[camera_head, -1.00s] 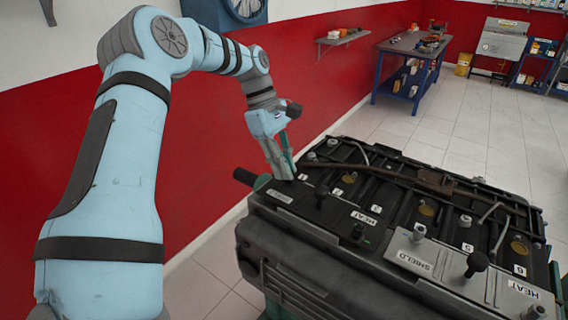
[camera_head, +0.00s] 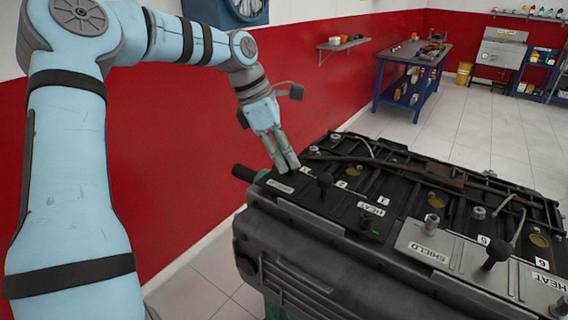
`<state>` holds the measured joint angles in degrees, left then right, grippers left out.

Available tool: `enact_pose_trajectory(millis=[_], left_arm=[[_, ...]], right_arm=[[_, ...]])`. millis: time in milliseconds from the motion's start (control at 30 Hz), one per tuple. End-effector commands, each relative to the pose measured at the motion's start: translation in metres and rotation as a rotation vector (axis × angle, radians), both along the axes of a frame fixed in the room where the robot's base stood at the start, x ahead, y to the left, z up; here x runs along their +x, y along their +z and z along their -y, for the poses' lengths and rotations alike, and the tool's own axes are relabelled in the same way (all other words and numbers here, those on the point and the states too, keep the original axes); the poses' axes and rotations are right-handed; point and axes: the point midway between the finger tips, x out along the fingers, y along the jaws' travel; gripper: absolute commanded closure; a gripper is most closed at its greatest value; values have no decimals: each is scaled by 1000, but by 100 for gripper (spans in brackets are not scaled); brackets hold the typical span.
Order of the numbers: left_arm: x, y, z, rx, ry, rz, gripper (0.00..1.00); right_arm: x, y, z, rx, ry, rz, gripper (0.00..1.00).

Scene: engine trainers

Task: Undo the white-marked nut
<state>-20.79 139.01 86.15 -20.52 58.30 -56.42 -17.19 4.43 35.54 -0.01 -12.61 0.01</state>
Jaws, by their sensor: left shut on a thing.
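The black engine trainer (camera_head: 345,262) fills the lower right, with labels, bolts and nuts on its top. My left gripper (camera_head: 287,168) points down at the far left corner of that top, beside the left SHIELD label (camera_head: 280,187). Its fingers are close together, shut on a small part that they hide; it sits where a nut could be. I cannot make out a white mark on it. Other nuts show uncovered, one on the grey shield plate (camera_head: 431,223) and one farther back (camera_head: 478,212). My right gripper is out of view.
Black upright knobs (camera_head: 496,252) and a bent pipe (camera_head: 400,172) rise from the engine top. A blue workbench (camera_head: 410,75) stands behind, and a red and white wall runs along the left. Tiled floor between them is clear.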

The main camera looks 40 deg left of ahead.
Motion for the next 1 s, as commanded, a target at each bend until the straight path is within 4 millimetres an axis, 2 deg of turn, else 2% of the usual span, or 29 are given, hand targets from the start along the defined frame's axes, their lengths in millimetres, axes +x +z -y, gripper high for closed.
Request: enact_pose_trajectory(millis=[33,300,567,767,1000], left_arm=[[0,-3,0,1,40,6,100],[-1,-3,3,2,296,4,100],[-2,0,5,5,543,3,100],[-3,5,7,4,728,-1,100],[-3,10,10,5,922,-5,100]], right_arm=[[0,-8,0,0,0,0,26],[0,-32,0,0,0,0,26],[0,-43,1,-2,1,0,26],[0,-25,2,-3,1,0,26],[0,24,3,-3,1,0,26]])
